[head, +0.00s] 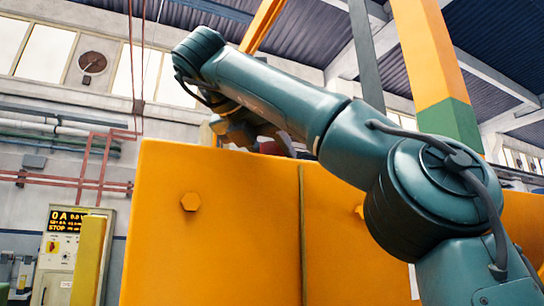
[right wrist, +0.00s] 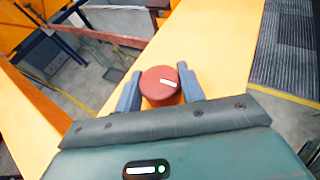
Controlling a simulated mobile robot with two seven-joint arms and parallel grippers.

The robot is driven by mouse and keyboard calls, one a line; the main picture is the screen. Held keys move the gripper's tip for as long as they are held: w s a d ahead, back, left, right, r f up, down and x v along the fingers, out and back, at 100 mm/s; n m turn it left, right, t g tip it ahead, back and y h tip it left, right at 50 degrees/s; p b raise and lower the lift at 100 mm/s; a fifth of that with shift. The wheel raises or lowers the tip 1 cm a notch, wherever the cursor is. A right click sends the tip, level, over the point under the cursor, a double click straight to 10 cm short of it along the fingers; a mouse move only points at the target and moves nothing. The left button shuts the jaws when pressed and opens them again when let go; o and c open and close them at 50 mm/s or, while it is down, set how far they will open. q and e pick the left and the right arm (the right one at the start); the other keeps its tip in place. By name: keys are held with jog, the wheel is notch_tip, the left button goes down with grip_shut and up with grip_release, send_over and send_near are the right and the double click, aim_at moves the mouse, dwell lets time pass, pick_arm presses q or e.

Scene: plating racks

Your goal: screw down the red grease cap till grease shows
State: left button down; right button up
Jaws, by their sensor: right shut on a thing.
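The red grease cap (right wrist: 152,88) is round, with a short white mark on its top, and stands on a yellow beam in the right wrist view. My right gripper (right wrist: 160,73) has one finger on each side of the cap and is shut on it. No grease shows around the cap; its base is partly hidden by its own top. In the head view a bit of the red cap (head: 271,148) shows behind the top edge of the yellow housing, beside my right gripper (head: 248,138). My left gripper is not in view.
The large yellow housing (head: 225,240) with bolt heads fills the space below my right arm. A control panel (head: 62,250) with a lit display reading "0 A" and "STOP" stands at the left, behind a yellow post (head: 88,262). Grey floor (right wrist: 85,85) lies below the beam.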

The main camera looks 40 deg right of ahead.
jog(key=shift+m+g, duration=0.7)
jog(key=shift+g, duration=0.1)
jog(key=shift+m+g, duration=0.3)
jog(key=shift+g, duration=0.1)
jog(key=o, duration=1)
jog(key=shift+h, duration=0.3)
